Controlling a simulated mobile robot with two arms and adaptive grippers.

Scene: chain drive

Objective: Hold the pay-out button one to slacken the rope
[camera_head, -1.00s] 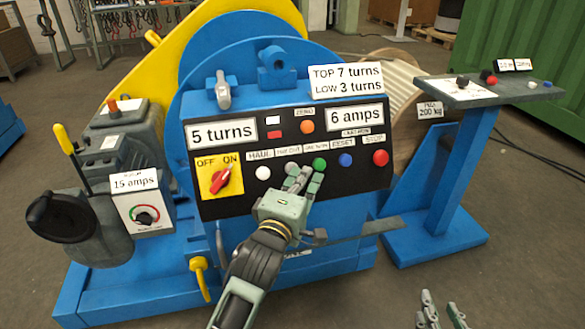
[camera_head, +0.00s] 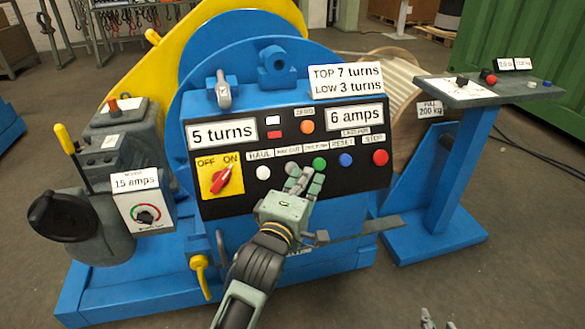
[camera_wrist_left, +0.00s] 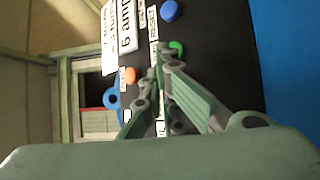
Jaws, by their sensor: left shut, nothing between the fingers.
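The black control panel (camera_head: 340,188) on the blue winch carries a row of buttons: a white one under HAUL (camera_head: 263,172), a green one (camera_head: 319,163), a blue RESET one (camera_head: 345,159) and a red STOP one (camera_head: 380,157). My left gripper (camera_head: 298,173) is shut and empty. Its fingertips are at the panel under the PAY OUT label (camera_head: 288,150), between the white and green buttons. They hide the button there, so contact or pressing cannot be told. In the left wrist view the fingers (camera_wrist_left: 163,70) end beside the green button (camera_wrist_left: 176,49). My right gripper (camera_head: 438,322) shows only its separated fingertips.
The panel signs read 5 turns (camera_head: 222,132) and 6 amps (camera_head: 356,116). A red OFF/ON switch (camera_head: 221,180) is left of the buttons. A blue stand with a small console (camera_head: 445,93) is at the right. A rope drum (camera_head: 390,72) is behind.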

